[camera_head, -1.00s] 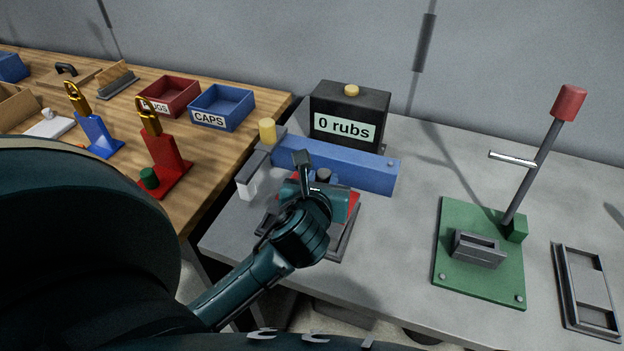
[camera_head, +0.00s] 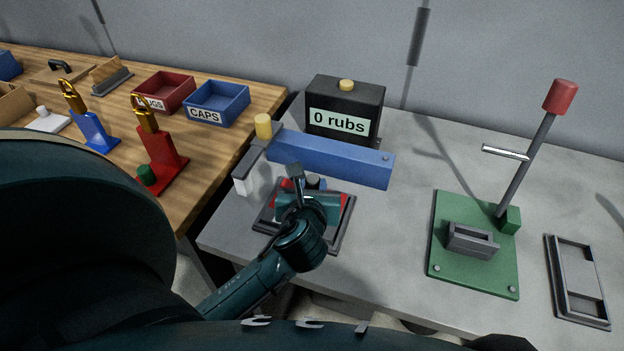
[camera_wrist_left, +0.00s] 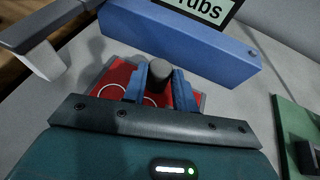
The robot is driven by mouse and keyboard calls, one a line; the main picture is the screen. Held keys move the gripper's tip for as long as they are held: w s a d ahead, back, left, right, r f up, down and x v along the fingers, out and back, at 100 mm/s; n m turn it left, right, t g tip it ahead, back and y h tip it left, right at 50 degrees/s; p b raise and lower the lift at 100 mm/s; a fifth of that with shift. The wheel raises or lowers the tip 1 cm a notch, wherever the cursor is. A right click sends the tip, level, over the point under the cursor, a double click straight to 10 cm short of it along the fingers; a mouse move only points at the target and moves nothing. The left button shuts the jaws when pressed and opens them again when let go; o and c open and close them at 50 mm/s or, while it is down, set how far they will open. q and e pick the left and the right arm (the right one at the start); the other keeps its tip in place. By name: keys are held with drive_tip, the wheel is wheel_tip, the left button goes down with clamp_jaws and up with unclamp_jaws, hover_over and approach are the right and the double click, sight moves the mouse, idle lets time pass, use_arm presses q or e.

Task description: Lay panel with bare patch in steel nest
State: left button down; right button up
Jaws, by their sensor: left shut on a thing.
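The red panel (camera_head: 343,201) with pale ring outlines shows in the left wrist view (camera_wrist_left: 112,78). My left gripper (camera_head: 312,186) covers much of it; no bare patch can be made out. In the wrist view the blue fingers of my left gripper (camera_wrist_left: 160,85) are shut on a dark grey knob (camera_wrist_left: 159,70) standing over the panel. The panel is over or in a dark rectangular nest (camera_head: 345,228) at the bench's front left; I cannot tell if it rests flat. Another dark frame (camera_head: 553,268), empty, lies at the far right. My right gripper is not in view.
A blue beam (camera_head: 340,162) and a black counter reading "0 rubs" (camera_head: 346,105) stand just behind. A green lever press (camera_head: 450,257) stands to the right. Between them the grey bench is clear. A wooden table with red and blue bins (camera_head: 217,104) is left.

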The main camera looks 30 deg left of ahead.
use_arm(q)
drive_tip(key=shift+f, duration=0.35)
idle(0.6)
drive_tip(key=c, duration=1)
unclamp_jaws()
drive_tip(key=shift+f, duration=0.1)
drive_tip(key=shift+c, duration=0.2)
